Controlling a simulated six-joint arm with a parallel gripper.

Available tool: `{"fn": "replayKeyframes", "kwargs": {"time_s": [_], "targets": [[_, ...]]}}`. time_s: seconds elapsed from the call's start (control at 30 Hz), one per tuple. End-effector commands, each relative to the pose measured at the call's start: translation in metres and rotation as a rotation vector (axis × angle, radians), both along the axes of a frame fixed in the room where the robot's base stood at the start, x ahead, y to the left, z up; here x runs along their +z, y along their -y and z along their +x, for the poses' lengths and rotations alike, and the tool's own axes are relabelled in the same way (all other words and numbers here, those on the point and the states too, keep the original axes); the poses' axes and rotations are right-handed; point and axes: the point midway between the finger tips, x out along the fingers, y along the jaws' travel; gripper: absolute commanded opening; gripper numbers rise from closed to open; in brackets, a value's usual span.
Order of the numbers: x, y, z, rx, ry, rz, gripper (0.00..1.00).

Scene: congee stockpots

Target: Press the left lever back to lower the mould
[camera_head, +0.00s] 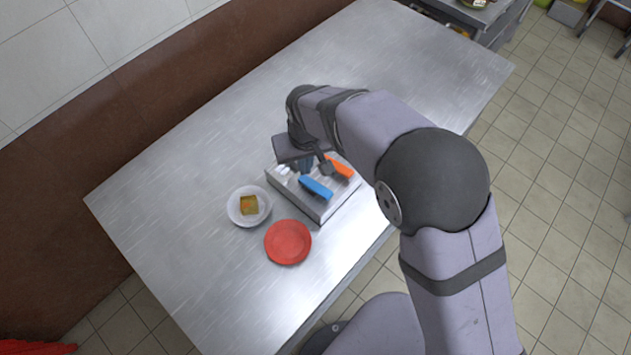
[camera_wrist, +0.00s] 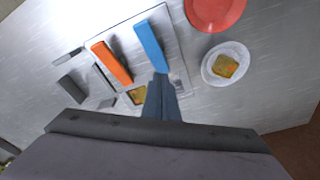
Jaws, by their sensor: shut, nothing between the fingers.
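The press is a flat steel box (camera_head: 329,213) on the table, with a blue lever (camera_head: 316,188) at left and an orange lever (camera_head: 340,166) at right in the head view. In the wrist view the order flips: the orange lever (camera_wrist: 112,62) is left of the blue lever (camera_wrist: 150,45). My gripper (camera_head: 304,172) is shut and empty. Its fingertips (camera_wrist: 160,78) overlap the near end of the blue lever in the wrist view; I cannot tell whether they touch. A dark block (camera_head: 326,169) shows between the levers in the head view. Which part is the mould is unclear.
A white plate (camera_head: 234,214) with a yellow-brown piece (camera_head: 249,205) and a red plate (camera_head: 288,242) stand beside the press. Another yellowish piece (camera_wrist: 138,95) shows by my fingers in the wrist view. The steel table (camera_head: 190,190) is mostly clear; a brown wall borders it.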

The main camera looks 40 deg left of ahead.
Motion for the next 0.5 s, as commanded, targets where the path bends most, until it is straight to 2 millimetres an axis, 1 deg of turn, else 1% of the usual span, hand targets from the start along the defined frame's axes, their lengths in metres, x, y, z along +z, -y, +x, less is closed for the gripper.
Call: {"fn": "replayKeyframes", "kwargs": {"time_s": [0.03, 0.5], "targets": [[0.007, 0.000, 0.000, 0.000, 0.001, 0.001, 0.00], [0.040, 0.000, 0.000, 0.000, 0.001, 0.001, 0.00]]}}
